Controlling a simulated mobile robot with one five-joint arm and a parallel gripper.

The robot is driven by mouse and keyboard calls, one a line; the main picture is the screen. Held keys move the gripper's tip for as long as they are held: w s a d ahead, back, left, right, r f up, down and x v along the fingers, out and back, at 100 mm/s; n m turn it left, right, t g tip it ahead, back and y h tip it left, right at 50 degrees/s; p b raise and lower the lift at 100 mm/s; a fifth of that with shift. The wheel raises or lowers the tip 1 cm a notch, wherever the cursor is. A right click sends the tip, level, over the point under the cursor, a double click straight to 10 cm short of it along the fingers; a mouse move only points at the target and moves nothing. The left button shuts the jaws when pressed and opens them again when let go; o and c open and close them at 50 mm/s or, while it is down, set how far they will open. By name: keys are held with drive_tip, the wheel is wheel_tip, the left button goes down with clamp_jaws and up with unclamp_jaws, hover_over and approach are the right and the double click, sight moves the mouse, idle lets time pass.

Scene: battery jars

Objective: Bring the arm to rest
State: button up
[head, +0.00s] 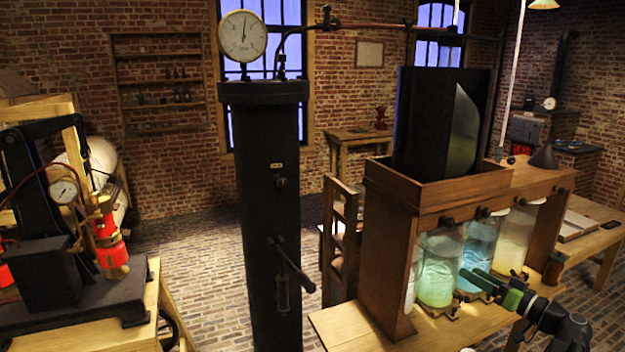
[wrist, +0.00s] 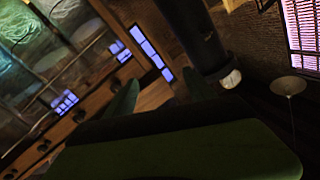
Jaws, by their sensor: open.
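My gripper (head: 473,281) is at the right of the head view, in front of the battery jars, with its green fingers pointing left. In the wrist view its two green fingers (wrist: 160,88) stand apart with nothing between them. My dark arm (head: 562,325) reaches in from the lower right. The jars stand in a wooden frame (head: 392,250): a green jar (head: 437,268), a blue jar (head: 479,243) and a pale yellow jar (head: 516,238). The fingers overlap the lower part of the blue jar; I cannot tell whether they touch it.
A tall black column (head: 270,215) with a gauge (head: 242,36) stands left of the bench (head: 345,325). A small dark jar (head: 554,268) stands at the bench's right. Machinery with a red part (head: 108,240) is at far left. Brick floor (head: 205,265) lies open between them.

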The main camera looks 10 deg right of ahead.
drive_tip(key=w+a+f+n+g+y, duration=0.1)
drive_tip(key=w+a+f+n+g, duration=0.15)
drive_tip(key=a, duration=0.65)
drive_tip(key=w+a+f+n+g+y+b, duration=0.1)
drive_tip(key=w+a+f+g+y, duration=0.15)
drive_tip(key=a, duration=0.55)
drive_tip(key=w+a+f+n+g+y, duration=0.15)
drive_tip(key=w+a, duration=0.25)
drive_tip(key=a, duration=0.5)
drive_tip(key=s+a+f+n+g+h+b, duration=0.15)
drive_tip(key=a+f+g, duration=0.4)
drive_tip(key=a, duration=0.75)
drive_tip(key=s+a+f+g+h, duration=0.2)
drive_tip(key=s+a+f, duration=0.2)
drive_tip(key=f, duration=0.2)
drive_tip(key=s+a+f+g+h, duration=0.1)
drive_tip(key=s+a+f+h, duration=0.2)
drive_tip(key=a+f, duration=0.25)
drive_tip(key=s+d+f+m+h, duration=0.1)
drive_tip(key=s+d+m+h, duration=0.1)
drive_tip(key=d, duration=0.3)
drive_tip(key=s+d+f+m+g+h, duration=0.1)
drive_tip(key=s+d+f+m+h, duration=0.1)
drive_tip(key=d+m+h, duration=0.2)
drive_tip(key=shift+s+d+f+m, duration=0.15)
drive_tip(key=shift+d+f+m, duration=0.2)
drive_tip(key=shift+d, duration=0.7)
